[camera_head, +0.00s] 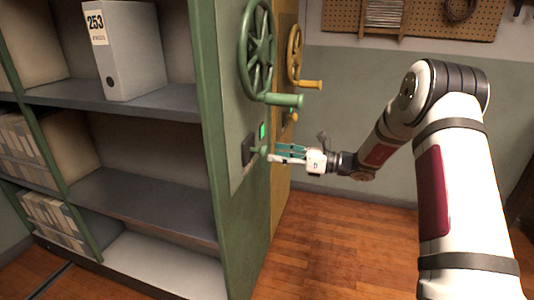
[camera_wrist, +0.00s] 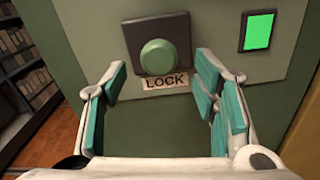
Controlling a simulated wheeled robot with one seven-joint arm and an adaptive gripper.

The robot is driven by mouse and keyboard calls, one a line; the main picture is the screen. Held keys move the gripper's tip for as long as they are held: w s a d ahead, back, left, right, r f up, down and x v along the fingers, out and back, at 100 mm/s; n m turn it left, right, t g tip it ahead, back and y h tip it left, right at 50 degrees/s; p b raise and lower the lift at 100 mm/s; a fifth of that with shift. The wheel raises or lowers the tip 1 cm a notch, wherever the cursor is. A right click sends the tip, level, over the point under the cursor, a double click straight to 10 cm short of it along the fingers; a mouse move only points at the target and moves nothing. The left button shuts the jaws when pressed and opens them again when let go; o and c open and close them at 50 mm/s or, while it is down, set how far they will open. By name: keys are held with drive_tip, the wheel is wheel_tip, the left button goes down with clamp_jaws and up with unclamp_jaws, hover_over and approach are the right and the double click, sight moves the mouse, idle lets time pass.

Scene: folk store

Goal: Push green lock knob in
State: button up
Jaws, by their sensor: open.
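The green lock knob (camera_wrist: 159,57) is a round button on a dark square plate (camera_wrist: 181,28), with a "LOCK" label (camera_wrist: 167,82) just below it. In the wrist view it sits ahead of my open gripper (camera_wrist: 161,85), roughly centred between the teal-padded fingers. In the head view the knob (camera_head: 264,151) shows small on the end panel of the green shelf, and my gripper (camera_head: 284,153) is right beside it. I cannot tell whether the fingers touch the plate or panel. Nothing is held.
A lit green indicator (camera_wrist: 258,31) is right of the knob. A green handwheel (camera_head: 257,50) with a handle (camera_head: 284,100) sticks out above my gripper. A yellow handwheel (camera_head: 294,52) is behind it. The wooden floor (camera_head: 340,240) is clear.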

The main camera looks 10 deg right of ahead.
drive_tip(key=v, duration=0.7)
drive_tip(key=shift+a, duration=0.1)
idle(0.5)
drive_tip(key=s+a+r+n+g+h, duration=0.25)
drive_tip(key=s+a+r+n, duration=0.2)
drive_tip(key=s, duration=0.25)
drive_tip(key=s+a+r+n+g+h, duration=0.1)
drive_tip(key=s+a+r+n+g, duration=0.3)
drive_tip(key=s, duration=0.4)
drive_tip(key=s+a+r+n+g+h, duration=0.1)
drive_tip(key=s+a+r+n+g, duration=0.15)
drive_tip(key=s+a+n, duration=0.35)
drive_tip(key=s+n+g+h, duration=0.2)
drive_tip(key=s+n+h, duration=0.4)
drive_tip(key=s, duration=1.1)
drive_tip(key=s+d+f+n+t+h, duration=0.25)
drive_tip(key=s+d+n+h, duration=0.25)
drive_tip(key=s+d, duration=0.45)
wheel_tip(320, 180, up, 28)
drive_tip(key=s+a+t+p, duration=0.1)
drive_tip(key=t+p, duration=0.2)
drive_tip(key=p, duration=2.4)
drive_tip(key=shift+s+t, duration=0.15)
drive_tip(key=shift+t, duration=0.2)
